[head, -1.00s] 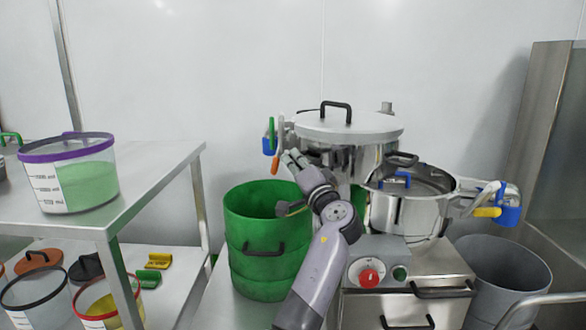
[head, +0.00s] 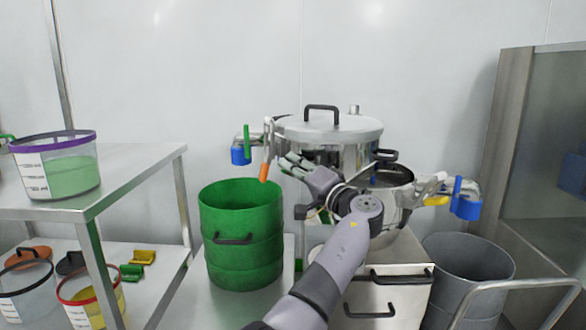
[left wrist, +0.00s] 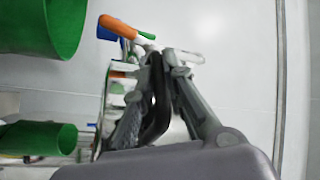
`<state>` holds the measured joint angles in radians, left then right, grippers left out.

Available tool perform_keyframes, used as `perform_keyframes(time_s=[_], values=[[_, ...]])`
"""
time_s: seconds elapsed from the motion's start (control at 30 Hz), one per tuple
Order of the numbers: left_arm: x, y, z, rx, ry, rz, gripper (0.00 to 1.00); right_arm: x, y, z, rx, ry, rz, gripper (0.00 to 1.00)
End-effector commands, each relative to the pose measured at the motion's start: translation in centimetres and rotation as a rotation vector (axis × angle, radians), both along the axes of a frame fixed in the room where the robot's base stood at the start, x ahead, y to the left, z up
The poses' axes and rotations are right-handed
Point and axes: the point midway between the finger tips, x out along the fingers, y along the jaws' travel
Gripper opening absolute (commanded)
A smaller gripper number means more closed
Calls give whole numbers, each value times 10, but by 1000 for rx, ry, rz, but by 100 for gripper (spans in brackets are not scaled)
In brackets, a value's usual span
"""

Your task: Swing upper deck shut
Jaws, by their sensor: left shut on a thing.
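The upper deck (head: 328,134), a steel drum section with a pale lid and black top handle, stands behind and left of the lower pot (head: 393,200), offset from it. A blue clamp (head: 240,155) and an orange-tipped lever (head: 265,166) are at the deck's left side. My left gripper (head: 290,164) is at the deck's left front. In the left wrist view its fingers (left wrist: 160,95) are shut on a black handle (left wrist: 156,112). My arm hides part of the lower pot. My right gripper is not in view.
A green bin (head: 241,250) stands left of my arm. A grey bin (head: 467,260) is at the right, beside a steel cabinet (head: 510,130). A shelf table (head: 130,172) with tubs is at the left. A blue clamp (head: 466,206) sticks out right of the lower pot.

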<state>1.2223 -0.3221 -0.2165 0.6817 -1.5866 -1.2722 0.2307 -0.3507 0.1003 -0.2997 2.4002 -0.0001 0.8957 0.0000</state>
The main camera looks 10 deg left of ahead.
Motion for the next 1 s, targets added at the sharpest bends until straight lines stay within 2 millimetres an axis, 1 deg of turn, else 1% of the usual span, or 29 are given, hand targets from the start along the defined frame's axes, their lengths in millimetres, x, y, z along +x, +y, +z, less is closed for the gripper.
perform_keyframes(time_s=[0.47,0.5,0.8,1.0], values=[[0,0,-1,-1,1,8,0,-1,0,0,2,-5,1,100],[0,0,-1,-1,1,8,12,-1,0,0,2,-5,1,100],[0,0,0,0,1,7,31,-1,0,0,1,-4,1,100],[0,0,0,1,0,7,31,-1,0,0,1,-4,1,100]])
